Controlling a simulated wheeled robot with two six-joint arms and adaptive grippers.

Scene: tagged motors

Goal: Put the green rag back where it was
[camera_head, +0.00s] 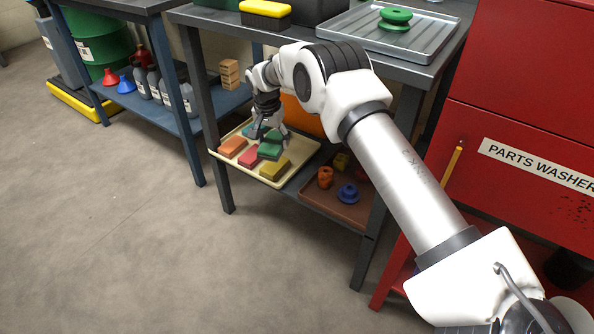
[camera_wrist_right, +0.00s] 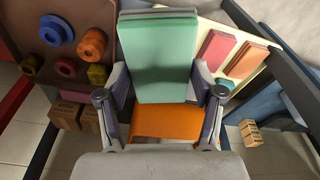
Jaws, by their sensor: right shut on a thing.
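The green rag, a folded flat block, is between the fingers of my right gripper (camera_head: 268,126), over the cream tray (camera_head: 299,159). In the right wrist view the green rag (camera_wrist_right: 158,60) fills the space between the two fingertips of the right gripper (camera_wrist_right: 163,90), which is shut on it. In the head view green surfaces (camera_head: 269,152) show just below the fingers; I cannot tell how far the rag is above the tray. An orange rag (camera_head: 233,147), a red rag (camera_head: 250,157) and a yellow rag (camera_head: 274,169) lie in the tray. My left gripper is not in view.
A brown tray (camera_head: 341,208) with several coloured round parts stands right of the cream tray on the lower shelf. An orange bin (camera_head: 300,116) is behind. The upper bench top and its legs frame the shelf. The red parts washer (camera_head: 528,110) is at right.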

